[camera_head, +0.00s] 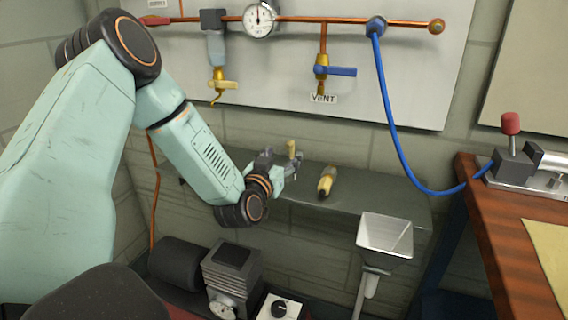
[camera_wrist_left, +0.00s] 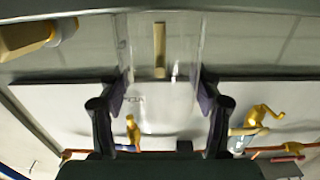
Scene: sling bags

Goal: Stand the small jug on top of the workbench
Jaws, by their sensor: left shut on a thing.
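My left gripper (camera_head: 280,168) reaches in from the left over the grey shelf and is shut on a small clear thing that looks like the small jug (camera_wrist_left: 185,50). In the left wrist view its see-through walls stand between the two fingers (camera_wrist_left: 160,105), with an upright tan strip, perhaps its handle, in the middle. The tan part also shows beside the fingers in the head view. The jug's full outline and base are hard to make out. The workbench (camera_head: 505,235), with a reddish-brown wooden top, stands at the right, apart from the gripper. My right gripper is not in view.
The grey shelf (camera_head: 385,205) holds a yellow and black tool (camera_head: 327,181). A metal funnel (camera_head: 385,237) stands before it. A blue hose (camera_head: 392,120) hangs between the wall pipe and the workbench. A clamp with a red knob (camera_head: 510,150) and a yellow sheet (camera_head: 548,248) occupy the bench.

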